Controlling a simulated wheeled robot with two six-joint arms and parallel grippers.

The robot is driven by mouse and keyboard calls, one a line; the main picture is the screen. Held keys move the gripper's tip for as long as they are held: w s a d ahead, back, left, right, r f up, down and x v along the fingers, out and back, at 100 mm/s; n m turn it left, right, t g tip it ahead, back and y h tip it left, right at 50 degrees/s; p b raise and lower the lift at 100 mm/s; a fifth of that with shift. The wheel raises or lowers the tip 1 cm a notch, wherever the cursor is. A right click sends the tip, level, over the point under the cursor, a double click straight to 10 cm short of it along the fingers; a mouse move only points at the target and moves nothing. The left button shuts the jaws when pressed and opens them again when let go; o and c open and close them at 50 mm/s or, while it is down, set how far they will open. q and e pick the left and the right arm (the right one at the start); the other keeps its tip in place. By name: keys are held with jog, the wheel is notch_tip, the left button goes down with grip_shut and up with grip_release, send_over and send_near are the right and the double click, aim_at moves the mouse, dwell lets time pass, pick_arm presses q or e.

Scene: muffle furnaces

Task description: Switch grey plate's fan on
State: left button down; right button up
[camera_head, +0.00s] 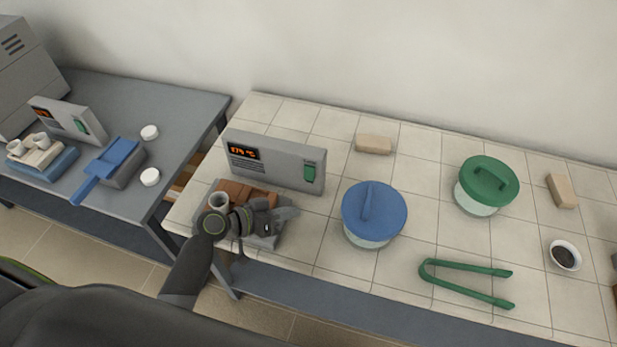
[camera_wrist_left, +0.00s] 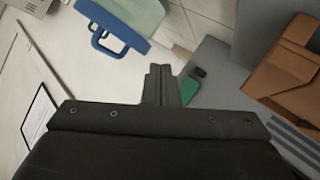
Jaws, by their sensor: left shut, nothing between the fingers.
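The brown brick also shows there (camera_wrist_left: 290,65). No fan switch is clear in the head view. My right gripper is not in view.
A grey control box (camera_head: 275,160) with an orange display and green switch stands behind the plate. A blue-lidded jar (camera_head: 374,210), green-lidded jar (camera_head: 486,185) and green tongs (camera_head: 465,285) are to the right. A grey table (camera_head: 185,100) stands left, across a gap.

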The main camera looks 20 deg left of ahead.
aim_at(309, 173)
pick_arm(q)
jog(key=w+f+b, duration=0.1)
jog(key=w+b, duration=0.2)
jog(key=w, duration=0.5)
jog(key=shift+w+d, duration=0.15)
jog(key=shift+w, duration=0.2)
dwell(0.9)
dwell(0.9)
jog(key=shift+w+b, duration=0.4)
jog(key=shift+b, duration=0.05)
jog(key=shift+w+f, duration=0.1)
jog(key=shift+w, duration=0.2)
dwell(0.5)
jog(key=shift+s, duration=0.1)
jog(key=shift+s, duration=0.7)
